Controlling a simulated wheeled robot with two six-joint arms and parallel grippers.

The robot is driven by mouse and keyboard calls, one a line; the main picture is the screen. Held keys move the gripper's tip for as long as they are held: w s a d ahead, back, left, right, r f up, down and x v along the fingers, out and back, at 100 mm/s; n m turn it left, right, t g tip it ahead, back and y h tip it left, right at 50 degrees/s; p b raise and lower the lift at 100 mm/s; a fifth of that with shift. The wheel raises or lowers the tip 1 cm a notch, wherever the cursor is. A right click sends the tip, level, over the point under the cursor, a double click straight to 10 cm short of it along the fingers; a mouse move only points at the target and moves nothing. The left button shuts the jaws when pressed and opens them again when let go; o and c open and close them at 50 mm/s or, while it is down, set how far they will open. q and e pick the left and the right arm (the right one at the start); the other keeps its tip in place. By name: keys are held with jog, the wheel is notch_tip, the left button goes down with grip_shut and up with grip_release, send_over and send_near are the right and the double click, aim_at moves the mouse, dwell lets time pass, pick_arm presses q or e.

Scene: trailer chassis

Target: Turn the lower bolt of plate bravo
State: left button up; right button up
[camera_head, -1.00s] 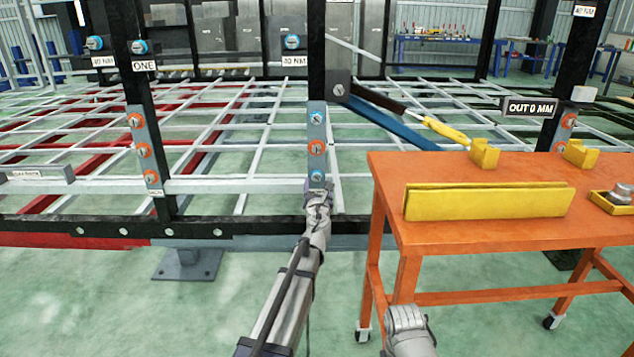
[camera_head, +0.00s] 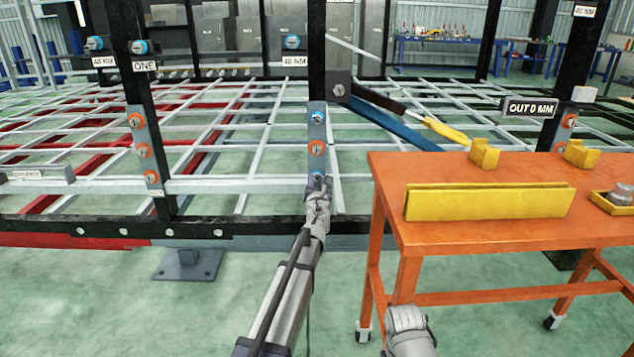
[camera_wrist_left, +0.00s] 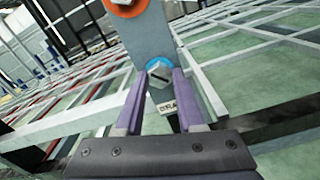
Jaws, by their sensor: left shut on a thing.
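The grey plate (camera_head: 316,133) on the middle black post carries a blue-ringed upper bolt (camera_head: 317,118), an orange-ringed middle bolt (camera_head: 317,149) and a blue-ringed lower bolt (camera_head: 318,176). My left gripper (camera_head: 319,181) reaches up from below and is shut on the lower bolt. In the left wrist view the lower bolt's head (camera_wrist_left: 160,75) sits between the two purple fingertips. A small label (camera_wrist_left: 168,108) just below the bolt is partly hidden by a finger, so its name is not fully readable.
An orange wheeled table (camera_head: 480,240) stands close to the right of my left arm, with a yellow holder (camera_head: 488,202) on it. Another bolted plate (camera_head: 144,150) is on the post at left. A black chassis beam (camera_head: 240,226) runs below. The green floor in front is clear.

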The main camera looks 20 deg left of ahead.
pick_arm(q)
grip_shut()
jog(key=shift+n, duration=0.3)
